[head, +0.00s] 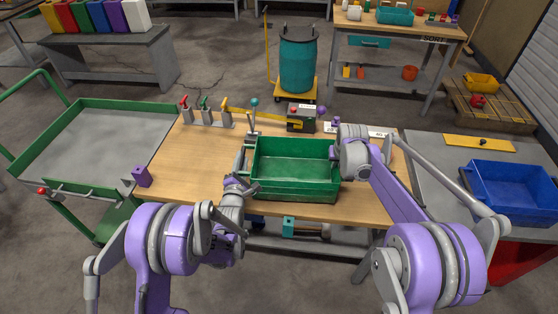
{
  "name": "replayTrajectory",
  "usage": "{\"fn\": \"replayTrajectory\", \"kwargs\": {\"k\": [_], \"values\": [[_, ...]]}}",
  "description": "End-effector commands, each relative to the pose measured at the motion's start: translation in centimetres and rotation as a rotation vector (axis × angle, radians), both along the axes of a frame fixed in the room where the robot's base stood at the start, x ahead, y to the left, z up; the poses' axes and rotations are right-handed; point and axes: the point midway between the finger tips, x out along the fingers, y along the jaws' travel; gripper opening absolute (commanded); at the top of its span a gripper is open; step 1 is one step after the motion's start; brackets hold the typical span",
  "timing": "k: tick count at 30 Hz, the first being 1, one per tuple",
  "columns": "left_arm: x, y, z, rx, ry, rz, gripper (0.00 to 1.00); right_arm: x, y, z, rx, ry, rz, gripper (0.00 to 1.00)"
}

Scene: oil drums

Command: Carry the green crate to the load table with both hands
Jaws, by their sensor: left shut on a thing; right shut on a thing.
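The green crate (296,192) is open-topped and looks empty. It is at the middle of a wooden-topped table (200,180), close to its front edge. I cannot tell whether it rests on the top or is just above it. My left gripper (247,158) is shut on the crate's left side. My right gripper (338,150) is shut on its right side, its fingers mostly hidden behind my wrist. No label marks which table is the load table.
A green-rimmed cart (90,135) stands left of the table. A purple block (141,176) and several toggle levers (206,112) are on the tabletop. A blue bin (510,190) sits on a grey surface at right. A teal drum (298,62) stands behind.

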Motion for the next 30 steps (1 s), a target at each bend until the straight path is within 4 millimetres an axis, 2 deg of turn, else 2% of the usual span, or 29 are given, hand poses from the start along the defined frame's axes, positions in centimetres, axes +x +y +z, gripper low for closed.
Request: {"fn": "replayTrajectory", "kwargs": {"k": [4,5,9,20,30], "values": [[-0.3,0.0,-1.4,-0.002,0.003,0.001,0.00,-0.2,-0.1,-1.5,-0.002,0.004,0.000,0.00],[-0.2,0.0,-1.2,-0.002,0.003,0.001,0.35,-0.2,-0.1,-1.2,-0.002,0.003,0.000,0.12],[-0.2,0.0,-1.0,-0.002,0.003,0.001,0.59,-0.2,-0.1,-1.0,-0.002,0.003,0.000,0.36],[-0.7,0.0,-1.0,-0.001,0.004,0.000,0.59,-0.2,0.0,-1.0,0.000,0.003,0.000,0.36],[-6.0,0.1,-1.0,-0.001,0.003,0.001,0.59,-0.2,0.0,-1.0,0.000,0.003,0.000,0.36]]}}
